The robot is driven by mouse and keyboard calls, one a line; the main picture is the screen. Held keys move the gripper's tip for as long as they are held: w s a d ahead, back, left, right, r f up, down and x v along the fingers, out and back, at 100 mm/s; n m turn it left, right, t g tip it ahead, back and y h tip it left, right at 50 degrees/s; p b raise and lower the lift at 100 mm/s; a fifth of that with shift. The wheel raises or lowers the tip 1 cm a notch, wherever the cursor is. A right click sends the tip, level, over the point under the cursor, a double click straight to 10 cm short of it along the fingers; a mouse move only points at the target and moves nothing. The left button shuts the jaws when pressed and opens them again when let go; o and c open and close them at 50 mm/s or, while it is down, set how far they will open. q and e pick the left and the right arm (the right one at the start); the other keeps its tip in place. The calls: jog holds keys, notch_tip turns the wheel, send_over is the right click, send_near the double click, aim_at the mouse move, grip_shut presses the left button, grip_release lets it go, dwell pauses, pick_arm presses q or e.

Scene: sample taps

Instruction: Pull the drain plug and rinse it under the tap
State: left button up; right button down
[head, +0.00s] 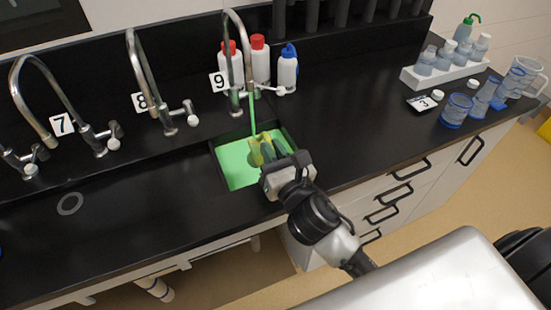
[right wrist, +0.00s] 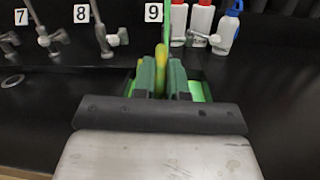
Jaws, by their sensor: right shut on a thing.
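Tap 9 (head: 251,62) stands behind the small sink (head: 218,163). A thin green stream (head: 252,112) falls from its spout. Bright green liquid (head: 236,168) shows in the sink. My right gripper (head: 267,150) is over the sink, shut on a yellow thing, apparently the drain plug (head: 255,154). In the right wrist view, the yellow plug (right wrist: 161,58) stands upright between the green fingers (right wrist: 163,76). The stream comes down at the plug's top; I cannot tell whether it hits it or passes just behind. The drain hole is hidden. My left gripper is out of view.
Taps 8 (head: 139,70) and 7 (head: 38,120) stand to the left. Several bottles (head: 259,60) with red and blue caps stand behind the sink. A white bottle rack (head: 445,75) and beakers (head: 456,110) stand at the right. The black counter between (head: 345,120) is clear.

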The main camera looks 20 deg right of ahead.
jog(key=w, duration=0.2)
jog(key=shift+w+d+f+b, duration=0.2)
jog(key=shift+w+f+b, duration=0.05)
jog(key=shift+w+b, duration=0.1)
jog(key=shift+w, duration=0.75)
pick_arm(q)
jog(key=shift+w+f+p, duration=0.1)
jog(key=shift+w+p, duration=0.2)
pick_arm(e)
jog(key=shift+w+d+f, duration=0.1)
jog(key=shift+w+f, duration=0.1)
jog(key=shift+w, duration=0.4)
jog(key=shift+w+d+f, duration=0.1)
jog(key=shift+w+f, duration=0.05)
jog(key=shift+w, duration=0.4)
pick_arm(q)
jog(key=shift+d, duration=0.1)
pick_arm(e)
jog(key=shift+d, duration=0.15)
